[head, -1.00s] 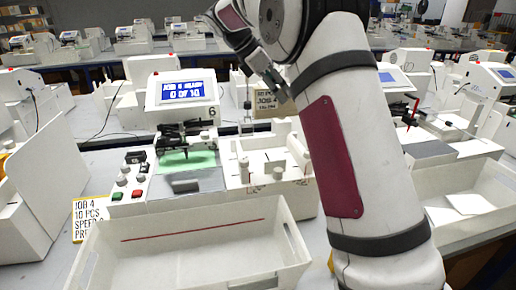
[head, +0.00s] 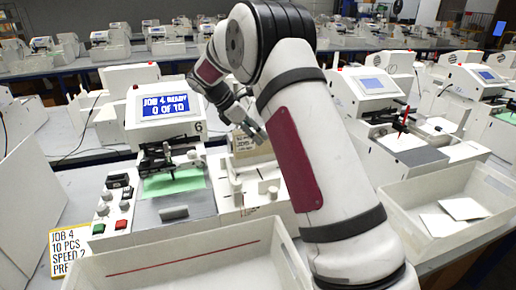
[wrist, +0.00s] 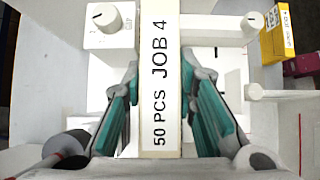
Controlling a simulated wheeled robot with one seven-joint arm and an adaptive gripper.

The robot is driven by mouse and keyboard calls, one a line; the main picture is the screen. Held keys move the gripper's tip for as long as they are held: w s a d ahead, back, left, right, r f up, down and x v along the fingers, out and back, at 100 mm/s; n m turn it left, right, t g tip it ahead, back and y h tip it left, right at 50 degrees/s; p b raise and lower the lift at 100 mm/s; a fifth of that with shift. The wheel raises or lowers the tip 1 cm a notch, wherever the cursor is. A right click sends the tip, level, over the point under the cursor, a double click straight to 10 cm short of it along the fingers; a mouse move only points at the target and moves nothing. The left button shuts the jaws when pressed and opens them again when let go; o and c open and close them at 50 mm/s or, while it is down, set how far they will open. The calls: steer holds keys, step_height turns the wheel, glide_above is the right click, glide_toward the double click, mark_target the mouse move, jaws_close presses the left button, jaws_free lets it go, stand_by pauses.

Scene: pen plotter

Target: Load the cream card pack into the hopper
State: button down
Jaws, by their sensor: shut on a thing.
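My gripper (head: 256,130) hangs over the right part of the plotter in the head view. In the wrist view its teal-padded fingers (wrist: 160,108) are shut on the cream card pack (wrist: 160,80), a narrow upright strip marked "50 PCS JOB 4". The pack lies between white blocks with knobs, which belong to the hopper area (head: 262,187) on the plotter's right side. I cannot tell whether the pack's lower edge touches the hopper floor. In the head view, the pack cannot be clearly made out behind my gripper.
The plotter screen (head: 165,105) reads "JOB 4 READY 0 OF 10". A tan box (head: 250,146) marked JOB 4 shows behind my gripper. A white tray (head: 120,277) with a red line stands in front. Another tray (head: 398,215) holding white cards is at right. A yellow job sign (head: 68,247) stands left.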

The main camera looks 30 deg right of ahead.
mark_target(257, 149)
steer(key=shift+f+p, duration=0.45)
steer(key=shift+f, duration=2.45)
steer(key=shift+f, duration=0.15)
steer(key=c, duration=1.3)
jaws_free()
